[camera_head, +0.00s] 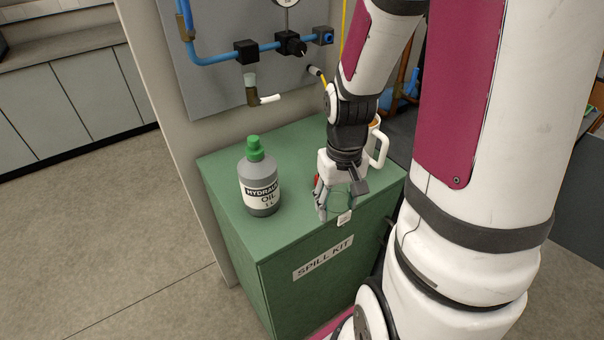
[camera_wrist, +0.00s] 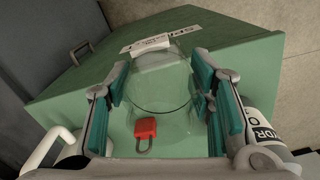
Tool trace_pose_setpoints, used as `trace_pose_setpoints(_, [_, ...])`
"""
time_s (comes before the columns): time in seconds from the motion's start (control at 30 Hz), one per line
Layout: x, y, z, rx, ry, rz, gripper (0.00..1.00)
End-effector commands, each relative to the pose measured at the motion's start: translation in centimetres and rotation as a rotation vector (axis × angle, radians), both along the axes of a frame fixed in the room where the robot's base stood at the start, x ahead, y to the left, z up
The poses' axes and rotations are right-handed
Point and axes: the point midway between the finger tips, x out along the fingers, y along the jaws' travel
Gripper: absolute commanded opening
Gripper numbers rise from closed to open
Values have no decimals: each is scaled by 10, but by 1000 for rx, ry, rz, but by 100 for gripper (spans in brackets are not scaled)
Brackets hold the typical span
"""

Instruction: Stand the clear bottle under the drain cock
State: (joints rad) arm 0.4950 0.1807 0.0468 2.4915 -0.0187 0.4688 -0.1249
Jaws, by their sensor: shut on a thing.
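The clear bottle (camera_wrist: 160,88) is see-through with a white label and sits between the teal pads of my gripper (camera_wrist: 167,80). In the head view my gripper (camera_head: 340,196) is shut on the bottle (camera_head: 343,204) near the cabinet's front edge. Whether the bottle's base touches the cabinet top is hard to tell.
The green spill kit cabinet (camera_head: 228,166) carries a grey hydraulic oil bottle (camera_head: 260,187) with a green cap, left of my gripper. A white mug (camera_head: 382,150) stands behind right. A red padlock (camera_wrist: 145,128) lies beside the clear bottle. The top below the cock looks clear.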

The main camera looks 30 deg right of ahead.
Motion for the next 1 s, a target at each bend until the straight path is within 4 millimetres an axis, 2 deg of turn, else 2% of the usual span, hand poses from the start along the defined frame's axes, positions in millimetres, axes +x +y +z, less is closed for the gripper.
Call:
trace_pose_setpoints(0.03, [13, 1, -2, 1, 1, 5, 25])
trace_pose_setpoints(0.3, [79, -2, -8, 1, 0, 4, 25])
trace_pose_setpoints(0.53, [127, -3, -13, 0, 1, 3, 25])
trace_pose_setpoints(0.63, [138, -3, -14, 0, 1, 3, 25])
trace_pose_setpoints(0.77, [143, -3, -16, 1, 2, 2, 25])
trace_pose_setpoints(1.0, [141, -3, -43, 2, 5, 2, 25])
